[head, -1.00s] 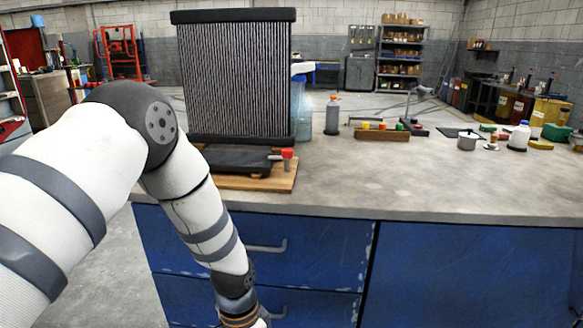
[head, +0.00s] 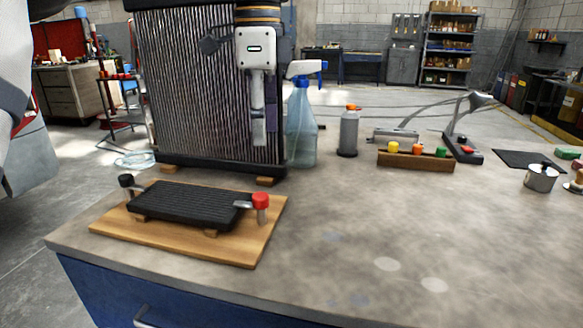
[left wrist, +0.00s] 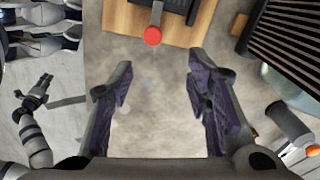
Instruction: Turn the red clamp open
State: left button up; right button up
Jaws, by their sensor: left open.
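The red clamp (head: 261,202) has a red knob on a short metal arm. It sits at the right end of a black ribbed block (head: 190,204) on a wooden board (head: 150,238). In the left wrist view the red clamp (left wrist: 152,36) shows at the top centre, beyond the fingertips. My left gripper (head: 258,130) hangs pointing down in front of the radiator, above and behind the clamp, apart from it. In the left wrist view my left gripper (left wrist: 158,80) has its fingers wide apart with nothing between them.
A tall radiator (head: 200,110) stands behind the board. A spray bottle (head: 301,125), a grey bottle (head: 348,132) and a wooden block with coloured knobs (head: 415,160) stand to the right. A black-capped clamp (head: 127,184) is at the board's left. The bench front is clear.

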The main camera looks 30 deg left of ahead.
aim_at(261, 196)
pick_arm(q)
jog(key=s+f, duration=0.2)
jog(key=f, duration=0.6)
jog(key=f+p, duration=0.1)
jog(key=f, duration=0.2)
jog(key=shift+w+f, duration=0.25)
grip_shut()
